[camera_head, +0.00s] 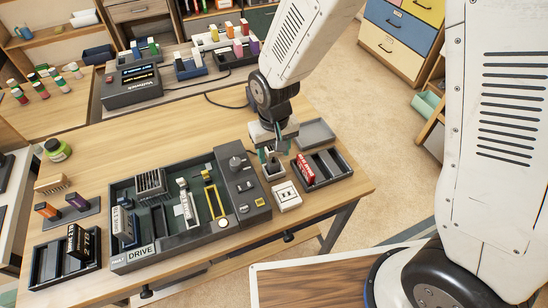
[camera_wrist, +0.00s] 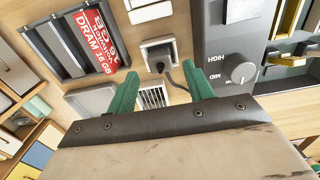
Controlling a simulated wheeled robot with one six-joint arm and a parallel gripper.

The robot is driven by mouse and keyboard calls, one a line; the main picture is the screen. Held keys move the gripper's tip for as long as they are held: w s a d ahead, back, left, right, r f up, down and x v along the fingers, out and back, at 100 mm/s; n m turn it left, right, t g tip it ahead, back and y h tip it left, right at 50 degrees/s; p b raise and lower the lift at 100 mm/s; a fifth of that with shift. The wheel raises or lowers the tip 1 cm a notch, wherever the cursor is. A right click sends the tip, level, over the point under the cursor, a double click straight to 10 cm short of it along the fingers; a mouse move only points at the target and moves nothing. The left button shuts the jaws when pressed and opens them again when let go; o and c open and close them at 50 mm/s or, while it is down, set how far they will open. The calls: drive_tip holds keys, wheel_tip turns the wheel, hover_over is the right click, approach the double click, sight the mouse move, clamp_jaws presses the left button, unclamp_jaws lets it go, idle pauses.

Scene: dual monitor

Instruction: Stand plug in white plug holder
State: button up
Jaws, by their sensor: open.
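My gripper (camera_head: 270,154) hangs over the table just right of the grey control panel. In the wrist view my gripper (camera_wrist: 161,82) shows two green fingers, spread apart with nothing held between them. A small black plug (camera_wrist: 158,54) with a dark cable is ahead of the fingertips. It appears to stand in or over a small dark square holder with a white rim (camera_wrist: 143,45); how deep it sits is unclear. In the head view this holder (camera_head: 273,174) is partly hidden by my gripper. A white socket block (camera_head: 286,196) lies just in front.
A black tray (camera_head: 342,166) with a red DRAM box (camera_head: 306,169) stands close on the right. The panel with a knob (camera_head: 235,162) is close on the left. A flat grey tray (camera_head: 314,133) lies behind. A white grille (camera_wrist: 153,97) shows between my fingers.

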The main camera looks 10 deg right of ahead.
sight(274, 162)
wheel_tip(274, 162, up, 8)
drive_tip(key=s+d+r+m, duration=0.2)
drive_tip(key=s+d+r, duration=0.4)
drive_tip(key=d+r, duration=0.6)
drive_tip(key=s+d+r, duration=0.2)
drive_tip(key=s+d, duration=0.2)
drive_tip(key=s, duration=0.2)
drive_tip(key=s+d+r+m+t, duration=0.1)
drive_tip(key=s+d+r, duration=0.2)
drive_tip(key=s, duration=0.4)
drive_tip(key=shift+s+d+r, duration=0.25)
drive_tip(key=shift+s+d, duration=0.05)
drive_tip(key=shift+d, duration=0.6)
